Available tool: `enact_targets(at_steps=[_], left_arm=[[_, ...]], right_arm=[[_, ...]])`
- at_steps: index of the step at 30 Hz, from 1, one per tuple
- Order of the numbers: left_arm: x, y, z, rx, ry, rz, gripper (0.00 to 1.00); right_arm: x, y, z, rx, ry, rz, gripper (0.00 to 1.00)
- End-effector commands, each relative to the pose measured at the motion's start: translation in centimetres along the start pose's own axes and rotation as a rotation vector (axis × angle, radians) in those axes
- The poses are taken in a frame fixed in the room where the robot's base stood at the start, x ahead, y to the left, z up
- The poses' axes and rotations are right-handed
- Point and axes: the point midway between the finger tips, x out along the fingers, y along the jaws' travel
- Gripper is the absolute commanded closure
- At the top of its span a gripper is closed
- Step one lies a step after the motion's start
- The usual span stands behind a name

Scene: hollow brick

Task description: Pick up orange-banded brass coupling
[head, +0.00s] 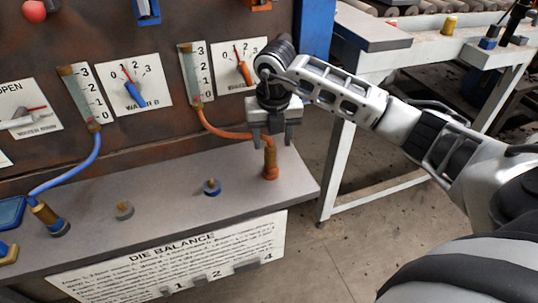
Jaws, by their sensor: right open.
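The orange-banded brass coupling (270,160) stands upright on the grey ledge (165,185), near its right end. An orange hose (225,133) runs from the coupling's upper part to a gauge on the panel. My right gripper (272,140) is open, pointing down just above the coupling. Its fingers are on either side of the coupling's top; I cannot tell whether they touch it. My left gripper is out of view.
A bench (370,30) stands at the right.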

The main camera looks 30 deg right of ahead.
Motion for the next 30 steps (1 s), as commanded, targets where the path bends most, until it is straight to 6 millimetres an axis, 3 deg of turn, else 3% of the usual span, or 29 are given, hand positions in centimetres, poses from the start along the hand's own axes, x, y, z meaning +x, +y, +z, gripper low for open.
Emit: enact_targets(at_steps=[10,19,25,30], left_arm=[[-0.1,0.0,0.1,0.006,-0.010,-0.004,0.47],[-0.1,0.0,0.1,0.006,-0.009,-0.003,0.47],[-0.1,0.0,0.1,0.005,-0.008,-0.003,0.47],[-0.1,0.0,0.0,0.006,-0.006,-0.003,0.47]], right_arm=[[4.7,0.4,-0.5,-0.002,0.003,0.004,0.47],[5.2,0.4,-0.4,-0.004,0.001,0.004,0.47],[5.2,0.4,-0.4,-0.004,0.001,0.005,0.98],[5.2,0.4,-0.4,-0.004,0.000,0.005,0.97]])
